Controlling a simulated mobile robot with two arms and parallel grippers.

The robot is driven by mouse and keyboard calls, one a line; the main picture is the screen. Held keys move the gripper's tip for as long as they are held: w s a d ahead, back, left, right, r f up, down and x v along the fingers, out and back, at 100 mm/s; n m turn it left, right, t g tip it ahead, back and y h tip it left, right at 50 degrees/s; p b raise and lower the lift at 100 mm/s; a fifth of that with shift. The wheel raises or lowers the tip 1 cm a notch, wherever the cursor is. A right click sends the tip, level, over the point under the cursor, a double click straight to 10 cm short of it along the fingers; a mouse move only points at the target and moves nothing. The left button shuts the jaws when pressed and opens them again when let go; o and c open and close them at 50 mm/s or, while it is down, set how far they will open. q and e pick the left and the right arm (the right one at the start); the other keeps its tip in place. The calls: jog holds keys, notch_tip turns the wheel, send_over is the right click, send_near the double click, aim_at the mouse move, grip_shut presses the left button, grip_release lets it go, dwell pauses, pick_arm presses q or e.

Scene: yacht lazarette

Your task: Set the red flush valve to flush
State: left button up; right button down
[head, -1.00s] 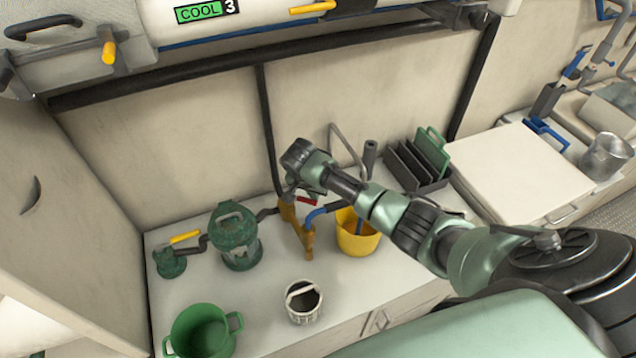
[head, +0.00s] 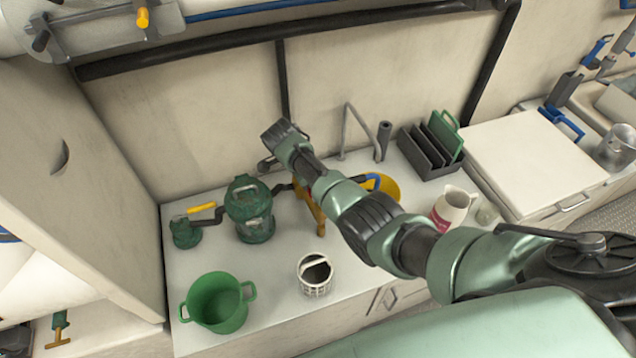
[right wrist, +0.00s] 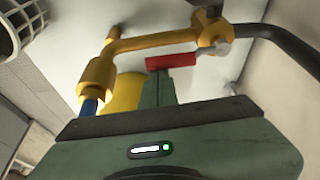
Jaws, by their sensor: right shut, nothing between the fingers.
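The red flush valve's handle (right wrist: 170,61) shows in the right wrist view as a short red lever beside a yellow pipe fitting (right wrist: 150,43). In the head view my right arm mostly hides the valve, and part of the yellow fitting (head: 318,214) shows below the arm. My right gripper (right wrist: 160,82) is shut and empty. In the wrist view its fingers point toward the red handle, close below it; I cannot tell whether they touch. In the head view the right gripper (head: 266,165) is near the wall side of the counter. My left gripper is not in view.
A green strainer housing (head: 249,207) and a small green pump with a yellow lever (head: 186,232) stand left. A green bucket (head: 217,303) and white basket (head: 316,276) stand in front.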

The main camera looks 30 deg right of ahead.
jog(key=shift+s+a, duration=0.1)
jog(key=shift+a, duration=0.2)
dwell(0.4)
